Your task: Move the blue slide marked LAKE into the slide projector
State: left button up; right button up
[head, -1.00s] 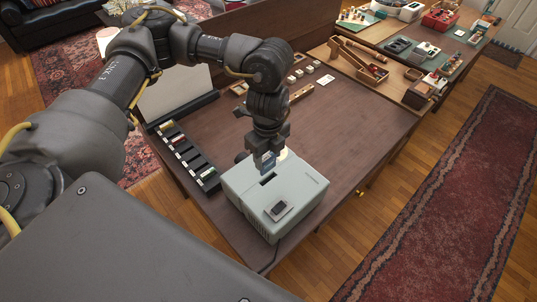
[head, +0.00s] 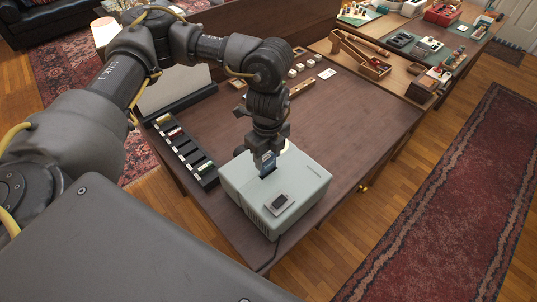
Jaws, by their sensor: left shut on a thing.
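The slide projector (head: 305,182) is a pale grey-green box near the front edge of the dark table. A dark slot is in its top. My left gripper (head: 265,157) points down over the projector and is shut on the blue slide (head: 268,168). The slide is upright, with its lower edge at the slot. I cannot tell how deep it sits in the slot. The LAKE marking is too small to read. My right gripper is not in view.
A black slide rack (head: 187,152) with several coloured slides stands left of the projector. A dark panel (head: 278,206) lies on the projector's front top. Small boxes and a card (head: 327,73) lie at the table's back. The table (head: 360,125) right of the projector is clear.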

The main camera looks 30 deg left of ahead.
aim_at(268, 170)
pick_arm(q)
jog(key=shift+f, duration=0.15)
jog(key=shift+p, duration=0.3)
dwell(0.3)
jog(key=shift+f+b, duration=1.55)
jog(key=shift+f, duration=0.9)
dwell(0.3)
